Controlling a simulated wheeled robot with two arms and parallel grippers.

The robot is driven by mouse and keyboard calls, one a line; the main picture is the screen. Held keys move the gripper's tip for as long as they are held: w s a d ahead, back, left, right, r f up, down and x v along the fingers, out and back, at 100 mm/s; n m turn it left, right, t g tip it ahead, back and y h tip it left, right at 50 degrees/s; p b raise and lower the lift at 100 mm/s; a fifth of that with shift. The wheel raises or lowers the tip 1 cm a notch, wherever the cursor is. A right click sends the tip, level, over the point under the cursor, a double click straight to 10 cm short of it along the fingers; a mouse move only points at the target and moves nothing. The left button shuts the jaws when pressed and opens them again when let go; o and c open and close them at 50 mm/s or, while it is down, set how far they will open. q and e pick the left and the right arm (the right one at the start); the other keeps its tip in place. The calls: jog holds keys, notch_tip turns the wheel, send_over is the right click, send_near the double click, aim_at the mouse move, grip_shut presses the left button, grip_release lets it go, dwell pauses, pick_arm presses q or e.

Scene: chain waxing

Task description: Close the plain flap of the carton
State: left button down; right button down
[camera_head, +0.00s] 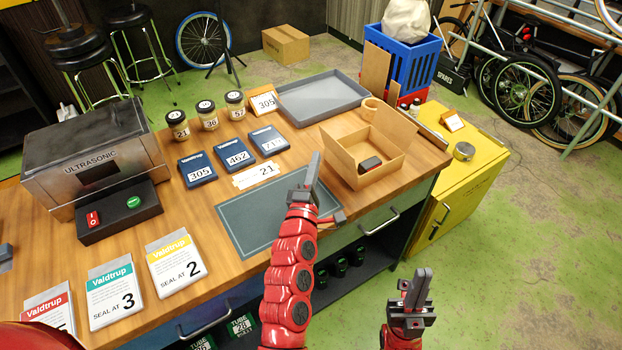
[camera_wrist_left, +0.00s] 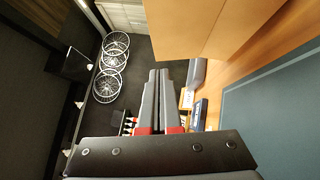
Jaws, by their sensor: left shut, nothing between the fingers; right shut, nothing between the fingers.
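I cannot tell from any marking which flap is the plain one. My left gripper (camera_head: 315,160) is shut and empty, just left of the carton, above the bench; contact with the carton cannot be made out. In the left wrist view its shut fingers (camera_wrist_left: 158,75) point past a tan cardboard panel (camera_wrist_left: 205,28), likely part of the carton. My right gripper (camera_head: 424,275) is shut and empty, in front of the bench, over the floor.
A dark green mat (camera_head: 245,222) lies left of the carton. Number cards, blue packs and jars stand further left. A yellow cabinet (camera_head: 470,185) is at the right.

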aim_at(331, 139)
pick_arm(q)
jog(key=shift+w+d+r+p, duration=0.3)
jog(key=shift+w+d, duration=0.35)
jog(key=shift+d, duration=0.15)
jog(key=shift+w+d+r+p, duration=0.25)
jog(key=shift+w+d, duration=0.35)
jog(key=shift+d, duration=0.15)
